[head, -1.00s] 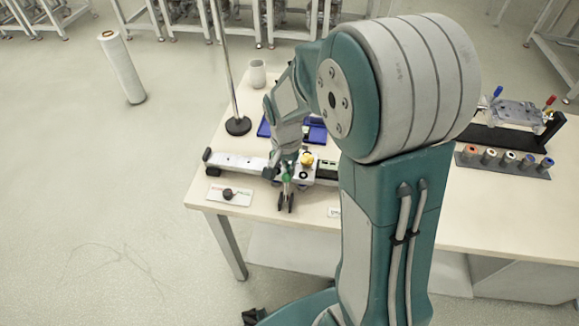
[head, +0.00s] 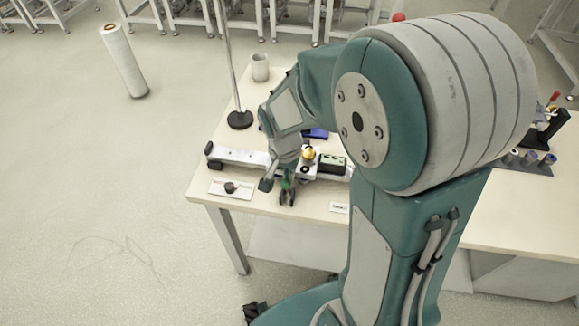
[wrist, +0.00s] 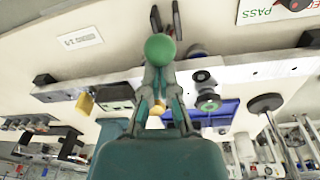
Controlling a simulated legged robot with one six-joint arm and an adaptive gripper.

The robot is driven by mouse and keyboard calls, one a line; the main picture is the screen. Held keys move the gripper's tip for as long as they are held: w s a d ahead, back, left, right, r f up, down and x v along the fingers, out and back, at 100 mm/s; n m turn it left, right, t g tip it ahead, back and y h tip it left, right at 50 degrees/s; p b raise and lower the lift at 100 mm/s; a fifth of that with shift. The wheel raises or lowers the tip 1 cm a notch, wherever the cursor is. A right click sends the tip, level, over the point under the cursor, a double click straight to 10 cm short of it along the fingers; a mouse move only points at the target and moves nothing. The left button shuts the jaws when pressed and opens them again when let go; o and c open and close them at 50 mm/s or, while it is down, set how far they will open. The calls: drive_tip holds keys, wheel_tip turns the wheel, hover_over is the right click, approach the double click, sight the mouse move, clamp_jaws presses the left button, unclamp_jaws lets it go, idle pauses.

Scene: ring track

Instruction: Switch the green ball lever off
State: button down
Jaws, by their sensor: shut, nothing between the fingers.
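The green ball (wrist: 160,49) of the lever shows large in the wrist view, overlapping the fingers of my gripper (wrist: 166,17). In the head view my gripper (head: 287,198) points down at the table's front edge, close in front of the rail device (head: 240,157). Only a bit of green shows there between the gripper parts. The gripper is shut with nothing between its fingers.
A yellow knob (head: 309,153) stands on the device behind my gripper. A plate with a black knob (head: 230,188) lies to the left. A pole on a round black base (head: 240,120) and a grey cup (head: 260,67) stand farther back.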

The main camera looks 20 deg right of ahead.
drive_tip(key=shift+s+a, duration=0.2)
drive_tip(key=shift+s, duration=0.1)
drive_tip(key=shift+s+a+r, duration=0.25)
drive_tip(key=shift+s+r, duration=0.05)
drive_tip(key=shift+s, duration=0.35)
